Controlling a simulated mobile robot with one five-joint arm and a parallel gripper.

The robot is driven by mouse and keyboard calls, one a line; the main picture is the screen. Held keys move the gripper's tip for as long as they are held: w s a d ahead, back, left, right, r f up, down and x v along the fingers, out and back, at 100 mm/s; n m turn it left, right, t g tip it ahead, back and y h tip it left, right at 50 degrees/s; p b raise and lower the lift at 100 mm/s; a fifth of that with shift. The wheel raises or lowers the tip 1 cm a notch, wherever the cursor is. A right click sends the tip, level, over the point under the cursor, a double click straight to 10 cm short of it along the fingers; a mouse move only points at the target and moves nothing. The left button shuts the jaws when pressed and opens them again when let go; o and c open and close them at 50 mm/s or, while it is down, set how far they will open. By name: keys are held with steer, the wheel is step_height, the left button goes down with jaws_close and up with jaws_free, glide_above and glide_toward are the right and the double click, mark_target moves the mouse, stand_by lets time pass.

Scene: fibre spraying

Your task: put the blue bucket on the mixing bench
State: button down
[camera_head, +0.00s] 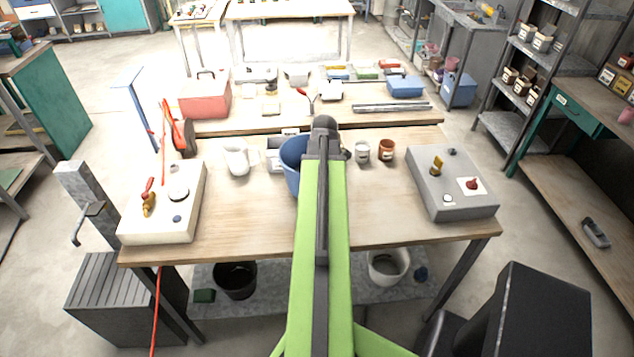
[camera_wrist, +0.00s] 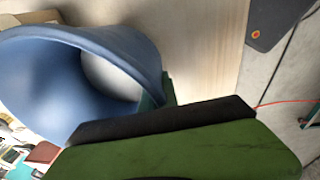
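The blue bucket (camera_head: 291,162) is at the middle of the near wooden bench (camera_head: 375,215), partly hidden behind my green arm. In the wrist view the bucket (camera_wrist: 115,50) fills the upper left, with its round mouth toward the lower left. My gripper (camera_wrist: 160,112) is at the bucket's rim. A green finger with a dark pad is in front, and a bit of green shows behind the bucket wall, so the fingers appear closed on it. The contact itself is mostly hidden. I cannot tell whether the bucket touches the bench top. In the head view my gripper (camera_head: 322,140) is at the arm's far end.
A white jug (camera_head: 237,158) stands left of the bucket, and a grey cup (camera_head: 362,152) and a brown cup (camera_head: 387,150) right of it. Control boxes, one cream (camera_head: 160,210) and one grey (camera_head: 452,190), take the bench ends. A second bench (camera_head: 270,126) stands behind.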

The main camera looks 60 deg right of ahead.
step_height(320, 180, down, 4)
steer(key=b, duration=0.3)
steer(key=shift+r, duration=0.2)
steer(key=c, duration=2.1)
jaws_free()
steer(key=shift+f, duration=0.15)
steer(key=o, duration=0.5)
steer(key=shift+c, duration=0.2)
step_height(320, 180, up, 12)
steer(key=s+p, duration=0.2)
steer(key=p, duration=1)
steer(key=shift+s+a, duration=0.15)
